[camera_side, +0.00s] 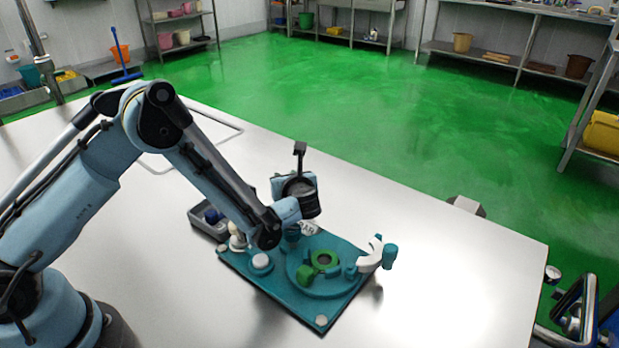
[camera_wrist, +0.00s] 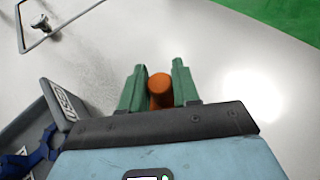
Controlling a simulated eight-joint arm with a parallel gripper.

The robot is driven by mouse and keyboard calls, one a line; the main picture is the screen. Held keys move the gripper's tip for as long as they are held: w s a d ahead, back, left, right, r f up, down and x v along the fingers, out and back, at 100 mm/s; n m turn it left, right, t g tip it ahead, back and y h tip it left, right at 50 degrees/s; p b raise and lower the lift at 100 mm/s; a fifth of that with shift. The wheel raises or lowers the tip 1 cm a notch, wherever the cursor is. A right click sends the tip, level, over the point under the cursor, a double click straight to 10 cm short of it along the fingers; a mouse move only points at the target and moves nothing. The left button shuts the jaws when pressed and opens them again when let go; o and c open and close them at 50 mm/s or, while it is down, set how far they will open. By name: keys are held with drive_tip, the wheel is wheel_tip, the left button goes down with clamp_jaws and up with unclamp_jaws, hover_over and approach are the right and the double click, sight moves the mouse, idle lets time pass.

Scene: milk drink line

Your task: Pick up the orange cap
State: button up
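The orange cap (camera_wrist: 160,91) shows in the wrist view between the two green fingers of my gripper (camera_wrist: 159,75). A finger stands close on each side of it. I cannot tell whether they press on it or leave a small gap. The side view shows the wrist end of my arm over the far left part of the work area, beside the teal board (camera_side: 278,290). The orange cap does not show in the side view. My fingers are mostly hidden there.
A grey bin (camera_wrist: 28,115) with blue straps lies left in the wrist view. The steel table to the right is bare.

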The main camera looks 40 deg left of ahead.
clamp_jaws()
drive_tip(key=shift+r, duration=0.15)
